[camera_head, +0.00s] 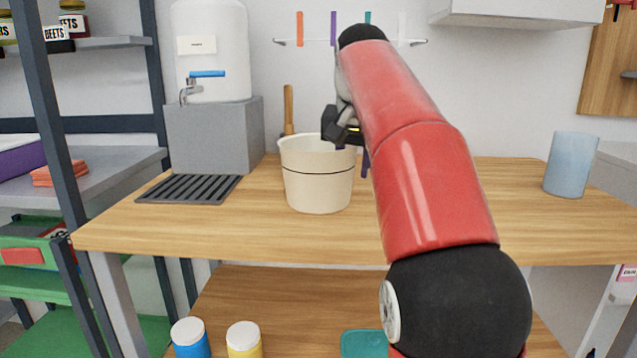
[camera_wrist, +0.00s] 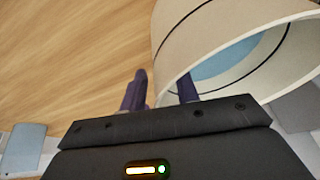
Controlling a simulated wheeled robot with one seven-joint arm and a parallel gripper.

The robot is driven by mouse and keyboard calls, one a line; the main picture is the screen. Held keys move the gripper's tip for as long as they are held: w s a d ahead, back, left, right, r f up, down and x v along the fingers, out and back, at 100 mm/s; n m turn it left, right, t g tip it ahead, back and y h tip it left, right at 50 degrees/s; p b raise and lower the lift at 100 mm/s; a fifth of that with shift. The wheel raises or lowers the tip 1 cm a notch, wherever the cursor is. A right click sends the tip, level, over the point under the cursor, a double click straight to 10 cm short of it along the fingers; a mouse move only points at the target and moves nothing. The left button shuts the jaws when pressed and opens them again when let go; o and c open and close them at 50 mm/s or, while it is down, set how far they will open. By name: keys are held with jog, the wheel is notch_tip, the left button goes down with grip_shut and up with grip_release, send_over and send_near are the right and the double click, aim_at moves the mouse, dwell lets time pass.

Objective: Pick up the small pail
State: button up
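The small pail (camera_head: 318,188) is cream-coloured with a thin dark line around it and stands upright on the wooden table. In the wrist view the pail (camera_wrist: 188,40) fills the upper right, its rim facing the camera. My gripper (camera_head: 352,157) is at the pail's right rim, pointing down. In the wrist view my gripper (camera_wrist: 162,82) has its purple fingers apart, one outside the pail wall and one within the opening, with the wall between them. I see no firm closing on the wall. The inner fingertip is partly hidden in the head view.
The wooden table (camera_head: 240,232) has free room in front of the pail. A grey drain grate (camera_head: 188,189) and a water dispenser (camera_head: 210,60) stand left. A wooden handle (camera_head: 289,108) rises behind the pail. A blue cup (camera_head: 570,165) stands at the far right.

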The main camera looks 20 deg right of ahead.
jog(key=shift+r, duration=0.1)
grip_shut()
dwell(1.2)
